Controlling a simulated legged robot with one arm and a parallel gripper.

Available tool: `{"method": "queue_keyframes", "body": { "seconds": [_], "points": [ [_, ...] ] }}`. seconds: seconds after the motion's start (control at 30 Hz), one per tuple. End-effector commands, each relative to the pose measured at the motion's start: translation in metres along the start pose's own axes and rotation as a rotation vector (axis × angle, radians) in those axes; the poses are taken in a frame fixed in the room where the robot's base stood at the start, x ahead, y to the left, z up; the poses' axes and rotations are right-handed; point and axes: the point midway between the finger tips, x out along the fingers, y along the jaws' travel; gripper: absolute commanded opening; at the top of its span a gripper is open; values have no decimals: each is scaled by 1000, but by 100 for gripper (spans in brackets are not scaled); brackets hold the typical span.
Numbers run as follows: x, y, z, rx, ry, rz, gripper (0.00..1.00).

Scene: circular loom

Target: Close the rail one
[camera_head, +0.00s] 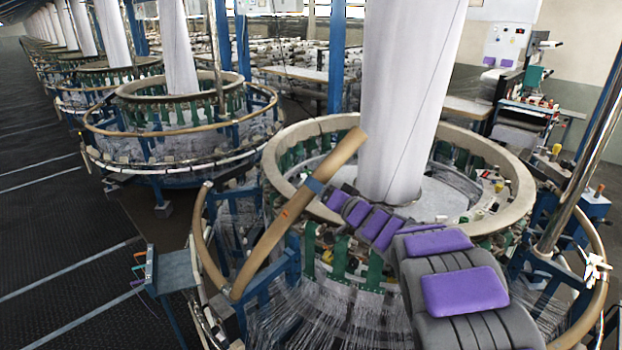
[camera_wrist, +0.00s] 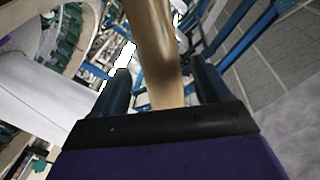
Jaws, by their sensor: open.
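The rail (camera_head: 285,222) is a tan curved bar at the front left of the near circular loom. It stands tilted up, out of line with the loom's outer ring, its upper end over the pale inner ring and its lower end near the blue frame. My gripper (camera_head: 316,186) is at the upper part of the rail. In the wrist view the rail (camera_wrist: 155,50) runs between the two dark fingers of my open gripper (camera_wrist: 160,90). I cannot tell whether the fingers touch it. My own arm hides part of the loom's front.
The fixed outer ring (camera_head: 204,235) shows at the left of the loom. A white fabric column (camera_head: 405,90) rises from its middle, close behind my arm. A small control box (camera_head: 172,270) stands at the lower left. The dark floor (camera_head: 60,240) at left is clear.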

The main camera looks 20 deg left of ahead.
Motion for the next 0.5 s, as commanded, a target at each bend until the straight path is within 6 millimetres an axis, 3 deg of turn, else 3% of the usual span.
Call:
{"method": "queue_keyframes", "body": {
  "seconds": [0.5],
  "points": [
    [53, 0, -6, 1, 7, -5, 76]
  ]
}}
